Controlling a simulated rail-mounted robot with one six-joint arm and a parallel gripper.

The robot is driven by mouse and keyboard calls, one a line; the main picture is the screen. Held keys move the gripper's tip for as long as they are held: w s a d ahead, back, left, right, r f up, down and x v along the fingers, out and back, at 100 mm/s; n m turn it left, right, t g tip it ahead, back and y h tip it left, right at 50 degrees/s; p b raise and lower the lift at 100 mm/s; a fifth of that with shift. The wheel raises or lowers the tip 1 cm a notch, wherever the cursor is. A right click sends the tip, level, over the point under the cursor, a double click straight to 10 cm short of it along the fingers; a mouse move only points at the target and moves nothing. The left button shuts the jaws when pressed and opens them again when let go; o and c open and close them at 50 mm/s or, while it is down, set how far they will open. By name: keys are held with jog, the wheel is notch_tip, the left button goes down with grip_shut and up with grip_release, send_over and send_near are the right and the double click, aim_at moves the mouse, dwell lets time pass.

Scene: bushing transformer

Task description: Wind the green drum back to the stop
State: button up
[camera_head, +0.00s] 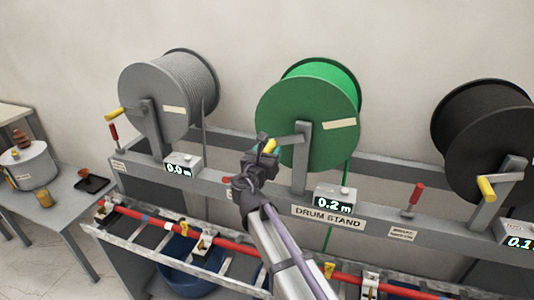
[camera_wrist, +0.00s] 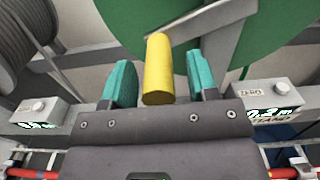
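The green drum (camera_head: 300,108) hangs in the middle of the drum stand, with a strip of cream tape on its face. Its metal crank arm (camera_head: 290,139) points left and ends in a yellow handle (camera_wrist: 158,66). My gripper (camera_head: 267,150) is at this handle. In the wrist view its two teal fingers (camera_wrist: 162,80) stand on either side of the yellow handle, open, with a gap on each side. The counter box (camera_head: 335,200) below the drum reads 0.2 m. A green line hangs down behind the stand.
A grey drum (camera_head: 158,98) at the left has a counter (camera_head: 182,164) reading 0.0 m. A black drum (camera_head: 478,135) with a yellow crank handle (camera_head: 487,188) is at the right. Red levers (camera_head: 415,198) stand on the beam. A rack with a red tube (camera_head: 160,223) runs in front.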

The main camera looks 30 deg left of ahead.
jog(key=v, duration=1.1)
jog(key=shift+w, duration=0.1)
jog(key=d+f+m+g+h, duration=0.45)
jog(key=d+f+m, duration=0.25)
jog(key=d+m, duration=0.45)
jog(key=d+f+m+g+h, duration=0.3)
jog(key=d+f+m+g, duration=0.3)
jog(key=d+m, duration=0.6)
jog(key=s+d+f+m+g+y+b, duration=0.1)
jog(key=d+f+m+g, duration=0.2)
jog(key=d+m, duration=0.5)
jog(key=s+d+f+m+g+y, duration=0.1)
jog(key=d+m, duration=0.6)
jog(key=d, duration=1.5)
jog(key=f+g+y, duration=0.1)
jog(key=f+g, duration=0.1)
jog(key=g, duration=0.1)
jog(key=shift+m+b, duration=0.35)
jog(key=shift+b, duration=0.05)
